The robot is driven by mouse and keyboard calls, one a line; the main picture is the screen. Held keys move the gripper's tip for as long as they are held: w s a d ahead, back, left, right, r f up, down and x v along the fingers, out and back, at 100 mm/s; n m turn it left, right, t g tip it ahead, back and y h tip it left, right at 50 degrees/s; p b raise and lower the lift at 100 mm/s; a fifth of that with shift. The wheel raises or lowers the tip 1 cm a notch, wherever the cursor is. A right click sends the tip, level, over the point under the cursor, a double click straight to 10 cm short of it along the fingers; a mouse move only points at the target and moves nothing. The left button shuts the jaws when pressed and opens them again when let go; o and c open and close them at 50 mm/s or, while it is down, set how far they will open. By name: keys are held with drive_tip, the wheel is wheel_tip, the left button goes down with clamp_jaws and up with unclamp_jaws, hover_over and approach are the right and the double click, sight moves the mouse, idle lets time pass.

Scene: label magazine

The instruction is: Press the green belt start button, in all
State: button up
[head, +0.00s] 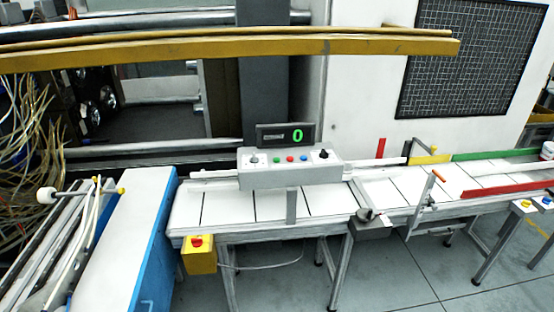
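A grey control box (262,180) stands on a post above the white belt in the middle of the head view. A display (285,135) behind the box shows a green 0. My gripper is not in view, and nothing touches the green button.
The segmented white belt (230,205) runs left to right on metal legs. A yellow box with a red button (198,255) hangs at its front left. A blue-sided white table (120,235) stands at left. A yellow beam (230,48) crosses above.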

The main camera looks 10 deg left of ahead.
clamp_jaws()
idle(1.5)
